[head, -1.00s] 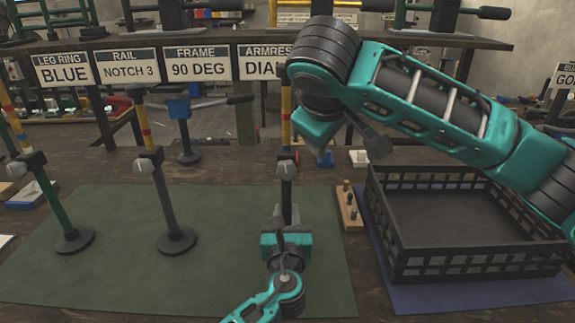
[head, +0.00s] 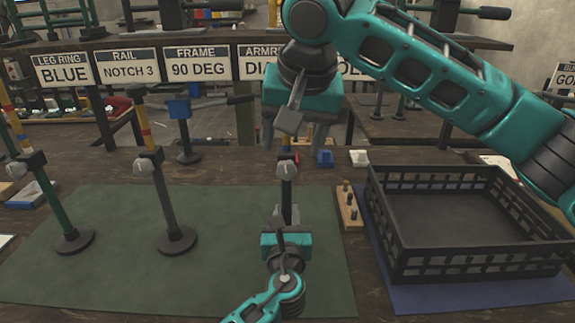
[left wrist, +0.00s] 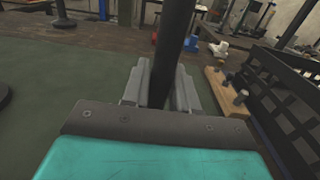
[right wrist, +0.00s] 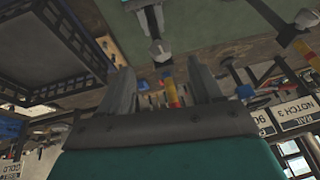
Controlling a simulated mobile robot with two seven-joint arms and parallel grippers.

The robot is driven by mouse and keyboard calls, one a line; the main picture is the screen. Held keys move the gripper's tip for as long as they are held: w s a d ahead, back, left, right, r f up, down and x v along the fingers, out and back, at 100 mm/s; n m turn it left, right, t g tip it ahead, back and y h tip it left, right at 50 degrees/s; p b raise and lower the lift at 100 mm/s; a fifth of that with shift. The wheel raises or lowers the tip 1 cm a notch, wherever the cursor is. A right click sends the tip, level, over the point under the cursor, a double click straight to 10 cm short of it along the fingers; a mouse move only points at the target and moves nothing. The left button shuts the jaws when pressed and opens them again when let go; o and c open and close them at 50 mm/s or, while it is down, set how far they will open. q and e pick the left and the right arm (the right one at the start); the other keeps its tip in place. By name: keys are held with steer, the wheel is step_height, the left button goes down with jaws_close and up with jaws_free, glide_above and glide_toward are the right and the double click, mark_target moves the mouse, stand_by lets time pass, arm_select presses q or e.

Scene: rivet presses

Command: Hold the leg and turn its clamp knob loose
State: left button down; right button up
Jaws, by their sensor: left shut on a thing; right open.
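My right gripper (head: 296,146) is open and points down just above the knob, around the leg's upper part. In the right wrist view the knob (right wrist: 158,48) lies beyond the fingertips, and the banded upper tube (right wrist: 172,92) shows between the fingers. The foot is hidden.
Two other legs with knobs stand on the left, one dark (head: 168,200) and one green (head: 58,205). A black crate (head: 400,262) sits on a blue mat at the right. A wooden peg block (head: 349,212) is beside the leg. The green mat (head: 110,285) is clear in front.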

mark_target(287, 168)
steer(key=x, duration=0.7)
steer(key=shift+w+f, duration=0.2)
steer(key=shift+f, duration=0.1)
steer(key=shift+c, duration=0.3)
steer(key=c, duration=1)
